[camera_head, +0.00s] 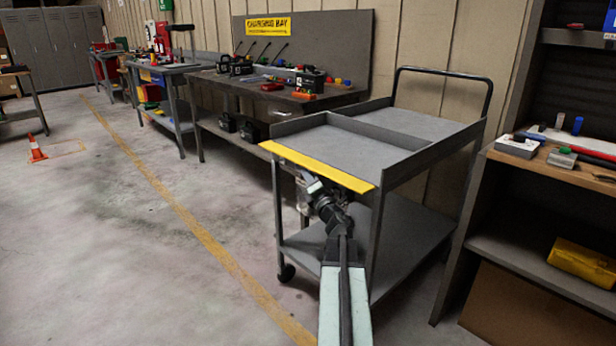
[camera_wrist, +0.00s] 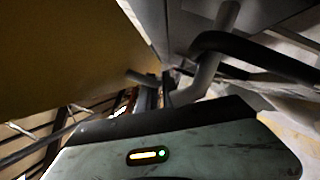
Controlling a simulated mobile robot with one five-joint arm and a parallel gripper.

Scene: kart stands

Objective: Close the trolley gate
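The grey trolley (camera_head: 405,162) stands right of centre. Its gate is the yellow strip (camera_head: 318,167) along the near edge of the upper tray. The gate appears folded down and outward, its surface low against the ends of the side walls. My gripper (camera_head: 312,187) is just under the gate, left of its middle. I cannot tell whether it touches the gate. In the wrist view, a dark yellowish panel (camera_wrist: 65,50), probably the gate's underside, fills the upper left. The fingers are dark and partly hidden, so their opening is unclear.
The trolley's lower shelf (camera_head: 400,235) lies below my arm. A shelf unit (camera_head: 520,250) stands close on the right. A workbench (camera_head: 275,92) with tools is behind on the left. The floor (camera_head: 130,240) to the left is clear, with an orange cone (camera_head: 36,148) farther off.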

